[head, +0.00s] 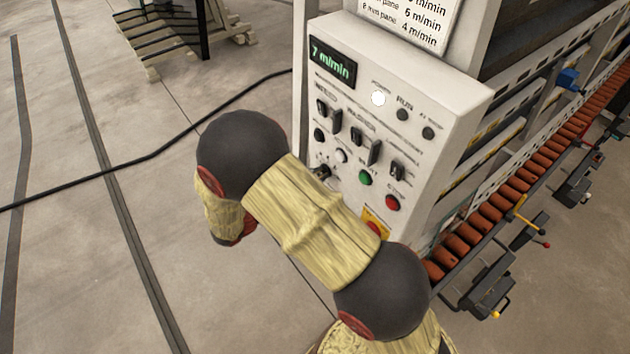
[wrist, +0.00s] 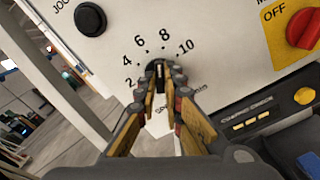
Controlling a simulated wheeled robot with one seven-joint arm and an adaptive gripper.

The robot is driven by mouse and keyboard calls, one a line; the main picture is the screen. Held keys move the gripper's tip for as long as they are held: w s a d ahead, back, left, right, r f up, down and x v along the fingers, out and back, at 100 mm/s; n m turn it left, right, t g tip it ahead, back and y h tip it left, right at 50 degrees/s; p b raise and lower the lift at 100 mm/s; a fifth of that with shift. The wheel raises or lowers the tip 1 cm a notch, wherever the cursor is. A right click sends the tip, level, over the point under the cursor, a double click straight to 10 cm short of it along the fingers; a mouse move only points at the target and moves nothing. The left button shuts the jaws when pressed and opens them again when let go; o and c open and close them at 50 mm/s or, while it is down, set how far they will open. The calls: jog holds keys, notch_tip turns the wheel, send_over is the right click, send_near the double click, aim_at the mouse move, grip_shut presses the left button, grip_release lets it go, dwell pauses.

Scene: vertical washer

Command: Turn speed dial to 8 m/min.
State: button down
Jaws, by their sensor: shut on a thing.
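The white control panel (head: 455,105) fills the middle of the head view. Its display (head: 332,62) reads 7 m/min in green. In the wrist view the dark speed dial (wrist: 160,67) has printed marks 2, 4, 6, 8 and 10 around it. My gripper (wrist: 162,79) is shut on the dial, one finger on each side. The fingers cover part of the dial and the lettering below it, and I cannot read its pointer. In the head view my arm hides most of my gripper.
A red OFF switch (wrist: 303,29) is right of the dial, and a black button (wrist: 90,19) is up and left. Green (head: 365,178) and red (head: 392,203) buttons sit close to my arm. An orange roller conveyor (head: 505,185) runs along the right. Open floor lies left.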

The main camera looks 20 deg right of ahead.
jog(key=shift+m+b, duration=0.55)
jog(key=shift+m, duration=0.25)
jog(key=c, duration=2)
grip_release()
jog(key=shift+o, duration=0.4)
jog(key=v, duration=1.2)
